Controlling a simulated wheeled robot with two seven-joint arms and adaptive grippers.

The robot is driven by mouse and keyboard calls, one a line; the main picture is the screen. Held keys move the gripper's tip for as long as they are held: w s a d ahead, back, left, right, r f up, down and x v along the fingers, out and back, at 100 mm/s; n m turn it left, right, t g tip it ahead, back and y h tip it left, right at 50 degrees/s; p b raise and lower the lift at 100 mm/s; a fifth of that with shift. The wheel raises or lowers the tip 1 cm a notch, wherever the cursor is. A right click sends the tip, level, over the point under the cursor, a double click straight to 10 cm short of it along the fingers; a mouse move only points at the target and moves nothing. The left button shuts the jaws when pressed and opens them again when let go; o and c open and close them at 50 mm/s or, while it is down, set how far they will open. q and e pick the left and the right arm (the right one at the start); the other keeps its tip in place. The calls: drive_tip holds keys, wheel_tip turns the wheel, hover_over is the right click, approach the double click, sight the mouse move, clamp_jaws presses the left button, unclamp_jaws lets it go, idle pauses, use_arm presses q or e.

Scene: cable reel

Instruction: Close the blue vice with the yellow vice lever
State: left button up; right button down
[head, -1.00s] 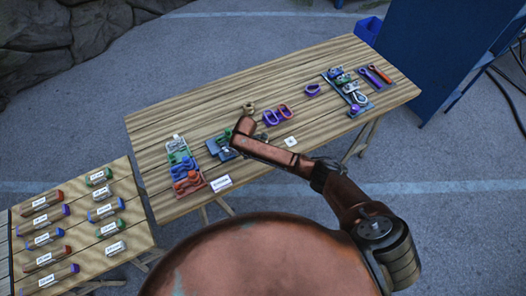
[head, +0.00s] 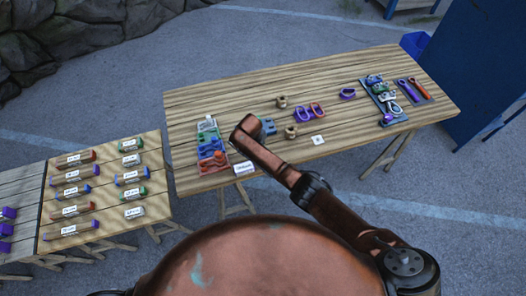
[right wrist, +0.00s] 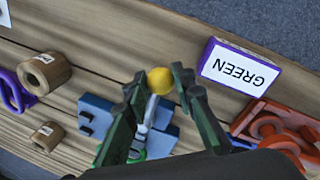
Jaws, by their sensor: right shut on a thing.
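The blue vice (right wrist: 97,115) lies on the wooden table in the right wrist view, partly covered by my fingers. A green round part (right wrist: 137,154) shows on it. Its lever has a grey shaft (right wrist: 149,112) and a yellow ball knob (right wrist: 160,80). My right gripper (right wrist: 159,88) is shut on the lever, with one finger on each side of the yellow knob. In the head view the blue vice (head: 267,126) shows just right of my right forearm, which hides my gripper and the lever there. My left gripper is in no view.
A white "GREEN" label block (right wrist: 238,68) and orange parts (right wrist: 280,130) are close to the right gripper. Two tan rings (right wrist: 44,73) (right wrist: 47,136) lie on the other side. A tool board (head: 384,100) is at the table's right. The table's back is clear.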

drive_tip(key=shift+a+m, duration=0.3)
drive_tip(key=shift+a, duration=0.1)
drive_tip(key=shift+s+a, duration=0.1)
drive_tip(key=shift+a, duration=0.05)
drive_tip(key=shift+a+m, duration=0.2)
drive_tip(key=shift+m, duration=0.2)
drive_tip(key=shift+a+m+b, duration=0.2)
drive_tip(key=shift+m+b, duration=0.1)
drive_tip(key=shift+b, duration=0.05)
drive_tip(key=c, duration=1.7)
unclamp_jaws()
drive_tip(key=shift+o, duration=0.4)
drive_tip(key=shift+r, duration=0.1)
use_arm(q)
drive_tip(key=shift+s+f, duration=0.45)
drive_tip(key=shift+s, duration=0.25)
use_arm(e)
wheel_tip(320, 180, up, 12)
drive_tip(key=s+a, duration=0.1)
drive_tip(key=shift+s+a+f, duration=0.15)
drive_tip(key=shift+a+f, duration=0.05)
drive_tip(key=shift+a, duration=0.2)
